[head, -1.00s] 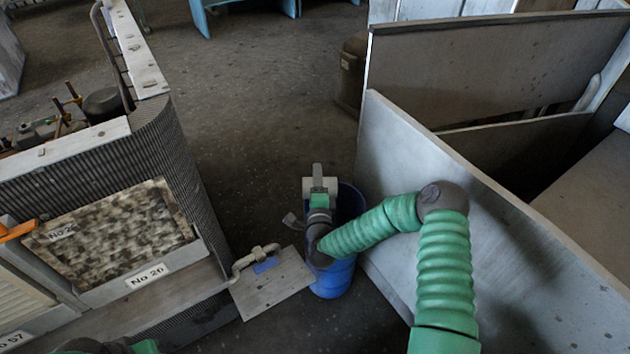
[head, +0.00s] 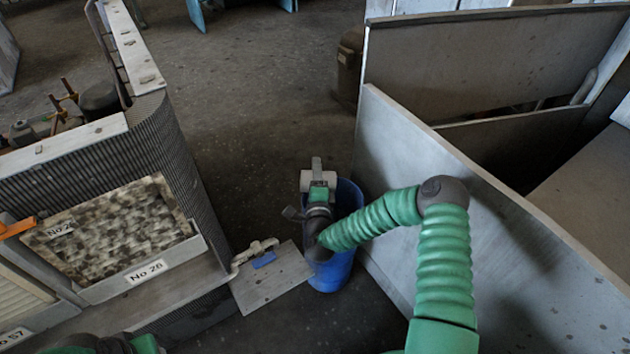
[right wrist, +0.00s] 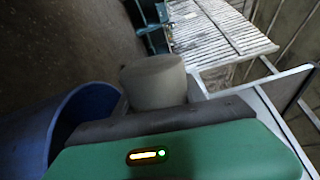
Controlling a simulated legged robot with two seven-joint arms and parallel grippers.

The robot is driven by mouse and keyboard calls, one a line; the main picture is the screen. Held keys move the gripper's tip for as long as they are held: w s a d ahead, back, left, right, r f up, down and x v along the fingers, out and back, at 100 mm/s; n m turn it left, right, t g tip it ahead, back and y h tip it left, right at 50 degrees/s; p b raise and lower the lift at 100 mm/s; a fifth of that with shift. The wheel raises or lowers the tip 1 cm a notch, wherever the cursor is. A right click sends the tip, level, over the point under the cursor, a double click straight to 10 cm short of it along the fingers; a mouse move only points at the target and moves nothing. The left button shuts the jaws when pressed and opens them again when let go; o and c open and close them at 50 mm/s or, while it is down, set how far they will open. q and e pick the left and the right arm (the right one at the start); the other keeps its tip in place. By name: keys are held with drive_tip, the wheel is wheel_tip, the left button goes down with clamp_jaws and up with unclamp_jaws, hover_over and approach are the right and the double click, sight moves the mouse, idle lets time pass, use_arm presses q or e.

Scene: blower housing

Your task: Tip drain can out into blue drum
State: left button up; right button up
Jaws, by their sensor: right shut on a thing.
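The blue drum (head: 350,206) stands upright on the floor, open at the top, beside a pale panel. It also shows at the left of the right wrist view (right wrist: 70,115). My right gripper (head: 317,178) is over the drum's left rim, shut on the pale grey-beige drain can (head: 306,181). The can looks turned on its side at the drum's mouth. In the right wrist view the can (right wrist: 153,80) sticks out beyond the dark jaw bar. Its opening and contents are hidden. Of my left arm only a green and dark part shows at the bottom left; its gripper is out of view.
A pale panel (head: 400,200) stands close to the drum's right. A flat plate (head: 270,280) with a pale handle lies to its left, by the ribbed housing (head: 160,140) with the No 26 filter (head: 110,235). Open floor (head: 260,110) lies beyond the drum.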

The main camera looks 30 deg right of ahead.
idle(0.4)
drive_tip(key=shift+a+f+n+p, duration=0.15)
drive_tip(key=shift+a+n+p, duration=0.3)
drive_tip(key=shift+n, duration=0.35)
drive_tip(key=shift+s+a+n+y+p, duration=0.15)
drive_tip(key=shift+n+y+p, duration=0.2)
drive_tip(key=shift+n, duration=0.45)
wheel_tip(320, 180, up, 9)
drive_tip(key=d+n+p, duration=0.2)
drive_tip(key=n+p, duration=0.5)
drive_tip(key=n, duration=0.9)
drive_tip(key=shift+f, duration=0.15)
